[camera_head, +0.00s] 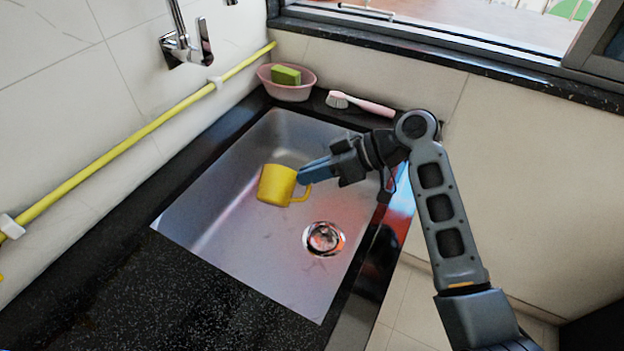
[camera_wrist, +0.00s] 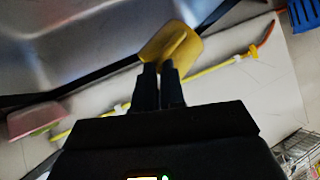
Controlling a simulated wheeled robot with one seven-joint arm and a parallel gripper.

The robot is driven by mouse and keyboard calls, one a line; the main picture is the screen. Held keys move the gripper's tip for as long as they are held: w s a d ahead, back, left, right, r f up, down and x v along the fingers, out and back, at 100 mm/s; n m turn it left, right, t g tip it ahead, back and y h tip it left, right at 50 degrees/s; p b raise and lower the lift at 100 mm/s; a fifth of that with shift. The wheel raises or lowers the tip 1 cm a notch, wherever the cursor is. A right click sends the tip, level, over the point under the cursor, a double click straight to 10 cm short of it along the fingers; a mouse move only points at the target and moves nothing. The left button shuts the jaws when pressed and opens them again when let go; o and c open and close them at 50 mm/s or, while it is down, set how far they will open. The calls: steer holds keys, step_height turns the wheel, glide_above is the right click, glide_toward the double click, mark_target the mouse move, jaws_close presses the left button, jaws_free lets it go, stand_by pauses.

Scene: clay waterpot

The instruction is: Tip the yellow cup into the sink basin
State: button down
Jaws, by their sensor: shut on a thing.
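The yellow cup (camera_head: 276,185) is over the sink basin in the head view, with its handle toward the right. It looks close to upright, leaning a little. My gripper (camera_head: 304,178) reaches in from the right and is shut on the cup by its handle side. The cup also shows in the wrist view (camera_wrist: 171,47), just past the fingertips (camera_wrist: 159,72). The steel sink basin (camera_head: 215,215) lies below the cup, with its drain (camera_head: 323,238) to the cup's lower right. The inside of the cup is hidden in the head view.
A pink bowl (camera_head: 287,91) with a green sponge (camera_head: 286,75) and a pink-handled brush (camera_head: 360,103) stand at the sink's back edge. A tap (camera_head: 186,50) and a yellow pipe (camera_head: 130,143) run along the left wall. Dark countertop (camera_head: 170,290) borders the basin.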

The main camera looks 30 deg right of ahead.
steer(key=shift+s+a+r+n+t+h+b, duration=0.35)
steer(key=shift+a+n+t+h+b, duration=0.15)
steer(key=shift+n+b, duration=0.25)
steer(key=shift+r, duration=0.2)
steer(key=shift+r+p, duration=0.2)
steer(key=shift+p, duration=0.65)
steer(key=shift+f, duration=0.3)
steer(key=shift+s+b, duration=0.15)
steer(key=shift+b, duration=0.25)
steer(key=shift+s+a+r+n+t+h+b, duration=0.25)
steer(key=shift+n+t+h+b, duration=0.35)
steer(key=shift+n+t+b, duration=0.15)
steer(key=shift+w+r+p, duration=0.1)
steer(key=shift+r+p, duration=0.3)
steer(key=shift+p, duration=0.45)
steer(key=shift+r+p, duration=0.1)
steer(key=shift+p, duration=1.2)
